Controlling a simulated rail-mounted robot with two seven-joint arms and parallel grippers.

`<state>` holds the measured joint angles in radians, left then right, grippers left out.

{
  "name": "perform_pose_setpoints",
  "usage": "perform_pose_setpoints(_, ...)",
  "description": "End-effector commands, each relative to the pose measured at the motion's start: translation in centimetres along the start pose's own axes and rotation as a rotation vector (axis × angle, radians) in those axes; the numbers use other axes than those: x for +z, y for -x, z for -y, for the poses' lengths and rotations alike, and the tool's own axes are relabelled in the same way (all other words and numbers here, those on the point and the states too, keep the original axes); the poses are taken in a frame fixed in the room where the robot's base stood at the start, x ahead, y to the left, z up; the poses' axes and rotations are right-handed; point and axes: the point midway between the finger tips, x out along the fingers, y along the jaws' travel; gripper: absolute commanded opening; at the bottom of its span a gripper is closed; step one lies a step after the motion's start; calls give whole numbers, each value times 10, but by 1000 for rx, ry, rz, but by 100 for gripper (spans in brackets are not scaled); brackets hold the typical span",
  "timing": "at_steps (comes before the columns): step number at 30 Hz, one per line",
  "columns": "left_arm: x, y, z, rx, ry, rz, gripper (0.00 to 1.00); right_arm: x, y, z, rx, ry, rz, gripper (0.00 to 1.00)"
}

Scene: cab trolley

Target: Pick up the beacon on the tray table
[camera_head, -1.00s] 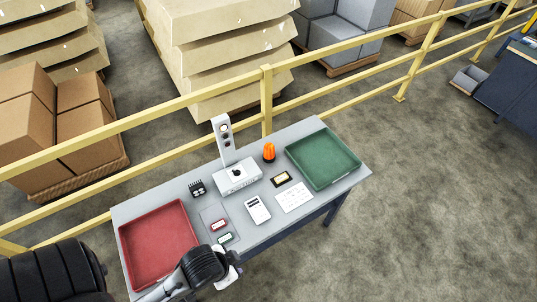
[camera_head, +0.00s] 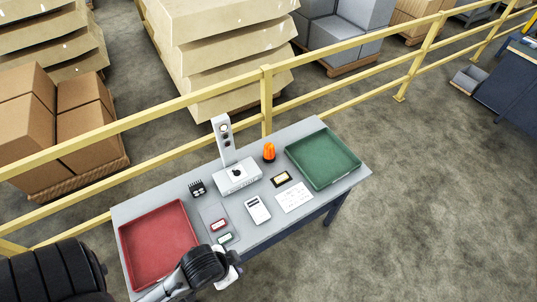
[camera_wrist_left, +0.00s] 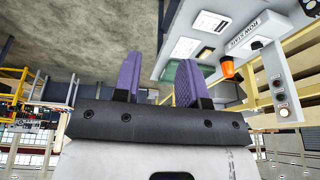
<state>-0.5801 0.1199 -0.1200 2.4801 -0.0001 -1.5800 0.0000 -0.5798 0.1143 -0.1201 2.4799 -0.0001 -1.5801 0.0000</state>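The orange beacon (camera_head: 269,152) stands upright on the grey table (camera_head: 262,232), between the white control box and the green tray. It also shows in the left wrist view (camera_wrist_left: 227,68), just right of the right-hand finger in the picture. My left gripper (camera_wrist_left: 168,75) has two purple fingers spread apart with nothing between them. In the head view my left arm comes over the table's front edge beside the red tray, well short of the beacon; the fingers are hidden there. My right gripper is not in view.
A red tray (camera_head: 158,202) and a green tray (camera_head: 346,176) lie at the table's ends. A white control box with an upright panel (camera_head: 223,140) stands near the beacon. Small devices and cards lie in front. A yellow railing (camera_head: 267,100) runs behind.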

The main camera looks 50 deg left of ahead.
Motion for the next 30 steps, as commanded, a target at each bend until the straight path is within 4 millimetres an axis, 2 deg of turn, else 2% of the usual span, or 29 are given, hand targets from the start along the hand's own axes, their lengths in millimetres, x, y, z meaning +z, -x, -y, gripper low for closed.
perform_pose_setpoints(12, 0, 0, 0, 0, 0, 0, 38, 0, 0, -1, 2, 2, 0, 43)
perform_pose_setpoints(30, 0, 0, 0, 0, 0, 0, 95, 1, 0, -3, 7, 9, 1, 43)
